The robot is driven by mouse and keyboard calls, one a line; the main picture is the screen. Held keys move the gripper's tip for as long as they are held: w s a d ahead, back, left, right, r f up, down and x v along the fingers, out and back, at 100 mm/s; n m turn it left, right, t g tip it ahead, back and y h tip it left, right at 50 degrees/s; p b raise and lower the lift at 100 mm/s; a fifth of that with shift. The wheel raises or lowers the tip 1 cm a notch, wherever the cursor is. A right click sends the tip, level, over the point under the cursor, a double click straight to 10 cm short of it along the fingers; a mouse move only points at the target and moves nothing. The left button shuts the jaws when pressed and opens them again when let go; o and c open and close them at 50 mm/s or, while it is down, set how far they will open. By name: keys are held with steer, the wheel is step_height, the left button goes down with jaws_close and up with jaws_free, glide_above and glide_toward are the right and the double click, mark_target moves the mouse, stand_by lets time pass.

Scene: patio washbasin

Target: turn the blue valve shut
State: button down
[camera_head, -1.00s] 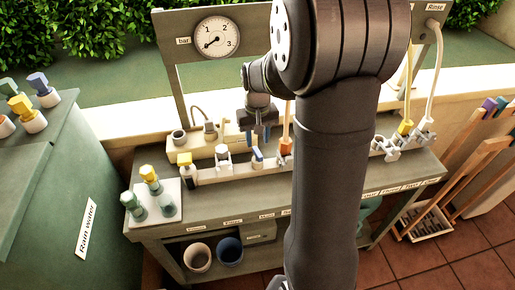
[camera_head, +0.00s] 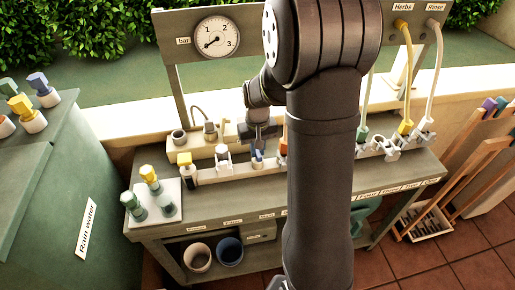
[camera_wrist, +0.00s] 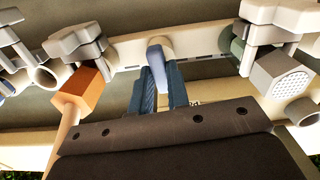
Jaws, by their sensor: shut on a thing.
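The blue valve (camera_head: 257,160) sits on the pale manifold pipe (camera_head: 220,172) on the bench, between a white-handled valve and an orange hose fitting. In the wrist view its pale blue lever (camera_wrist: 158,70) stands out from the pipe between my two fingers. My gripper (camera_head: 257,149) has come down from above onto this lever. In the wrist view my gripper (camera_wrist: 161,78) has its blue-grey fingers shut on the lever, one on each side. The fingers hide part of the lever in the head view.
My arm hides the bench's middle.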

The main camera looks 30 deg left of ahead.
mark_target(258, 151)
steer(key=shift+m, duration=0.7)
steer(key=c, duration=1.4)
jaws_free()
step_height(258, 151, up, 18)
steer(key=shift+f, duration=0.25)
steer(key=shift+f, duration=0.15)
step_height(258, 151, down, 17)
steer(key=shift+f, duration=0.1)
